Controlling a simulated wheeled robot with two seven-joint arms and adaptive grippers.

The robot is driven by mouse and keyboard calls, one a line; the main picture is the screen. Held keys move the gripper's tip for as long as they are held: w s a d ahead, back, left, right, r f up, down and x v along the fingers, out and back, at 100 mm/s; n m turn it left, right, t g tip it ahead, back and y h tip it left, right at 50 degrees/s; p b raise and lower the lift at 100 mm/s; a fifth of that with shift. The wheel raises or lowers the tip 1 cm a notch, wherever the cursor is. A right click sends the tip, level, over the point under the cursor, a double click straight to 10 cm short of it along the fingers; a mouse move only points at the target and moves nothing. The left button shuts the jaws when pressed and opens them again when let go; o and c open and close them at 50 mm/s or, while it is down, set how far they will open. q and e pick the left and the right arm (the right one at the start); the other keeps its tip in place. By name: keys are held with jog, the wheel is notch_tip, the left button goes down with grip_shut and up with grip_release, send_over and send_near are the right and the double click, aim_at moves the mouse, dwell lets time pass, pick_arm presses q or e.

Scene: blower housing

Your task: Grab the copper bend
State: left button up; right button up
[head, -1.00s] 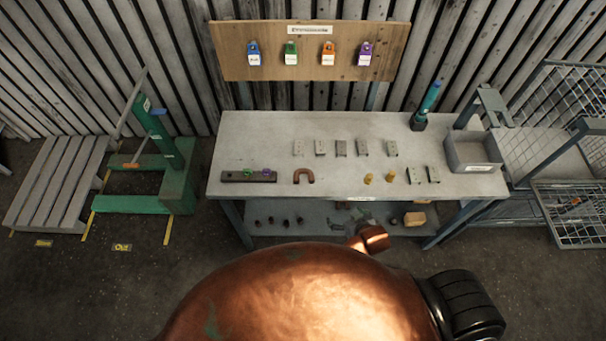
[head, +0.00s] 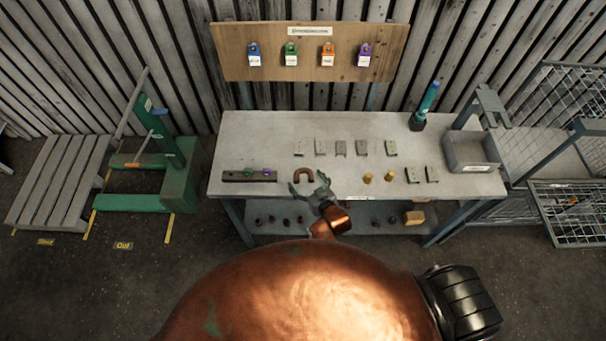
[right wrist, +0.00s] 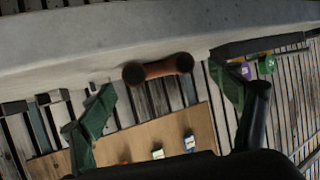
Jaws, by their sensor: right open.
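The copper bend (head: 303,174) is a brown U-shaped piece near the front edge of the grey workbench. In the head view its curve faces the back and its ends face front. My right gripper (head: 308,184) is open at the bench's front edge, its fingers spread close to the bend's front side. In the right wrist view the bend (right wrist: 158,69) shows centred ahead between the two spread green fingers, with visible room on both sides. I cannot tell whether the fingertips reach past it. My left gripper is not in view.
A dark bar (head: 248,176) with green and purple pieces lies left of the bend. Brass pieces (head: 367,178) and several small metal blocks stand to the right and behind. A grey bin (head: 472,166) sits at the bench's right end.

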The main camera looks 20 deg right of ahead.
jog(key=x, duration=0.2)
jog(key=shift+w+f, duration=0.15)
jog(key=shift+w, duration=0.1)
jog(key=shift+s, duration=0.1)
jog(key=shift+c, duration=0.6)
jog(key=c, duration=1.6)
